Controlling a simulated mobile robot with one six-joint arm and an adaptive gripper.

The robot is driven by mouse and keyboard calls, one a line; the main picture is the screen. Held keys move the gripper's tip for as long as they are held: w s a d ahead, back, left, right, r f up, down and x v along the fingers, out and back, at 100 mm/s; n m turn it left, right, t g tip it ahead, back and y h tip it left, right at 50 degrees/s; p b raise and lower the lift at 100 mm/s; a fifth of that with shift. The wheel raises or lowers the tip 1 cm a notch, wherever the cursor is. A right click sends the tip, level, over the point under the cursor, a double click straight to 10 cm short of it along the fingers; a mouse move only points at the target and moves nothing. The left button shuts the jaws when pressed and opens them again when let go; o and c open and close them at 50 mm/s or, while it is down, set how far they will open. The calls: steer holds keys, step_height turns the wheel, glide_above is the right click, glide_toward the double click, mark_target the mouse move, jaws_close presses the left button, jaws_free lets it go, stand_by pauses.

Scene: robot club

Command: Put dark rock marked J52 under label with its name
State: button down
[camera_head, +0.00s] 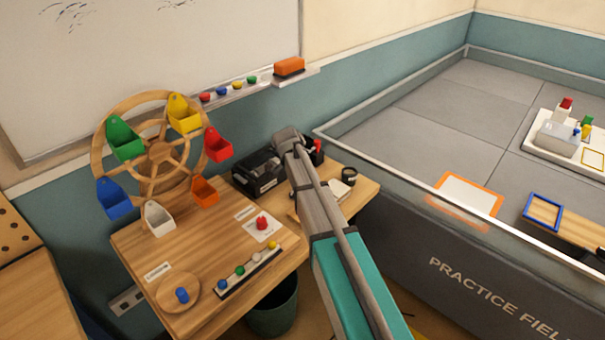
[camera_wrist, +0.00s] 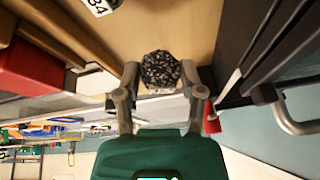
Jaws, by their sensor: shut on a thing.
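A dark, speckled rock (camera_wrist: 160,66) sits between the two fingers of my gripper (camera_wrist: 160,80) in the wrist view. The fingers are shut on its sides. No J52 mark is readable on it. A white label (camera_wrist: 98,5) with black print, partly cut off and reading about "34", lies at the top edge of the wrist view. In the head view my arm hides the rock and my gripper. No label reading J52 shows in either view.
A black toolbox (camera_head: 258,172) stands beside my arm on the wooden table (camera_head: 222,262). A wooden wheel with coloured buckets (camera_head: 160,155) stands at left. A walled practice field (camera_head: 430,130) is at right. A red box (camera_wrist: 30,65) shows at left in the wrist view.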

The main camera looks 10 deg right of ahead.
steer(key=s+d+r+p, duration=0.4)
steer(key=s+r+p, duration=0.4)
steer(key=s, duration=0.5)
steer(key=shift+s+r+p, duration=0.15)
steer(key=shift+r+p, duration=0.2)
steer(key=shift+r, duration=0.5)
steer(key=shift+s+d, duration=0.1)
steer(key=shift+s, duration=0.05)
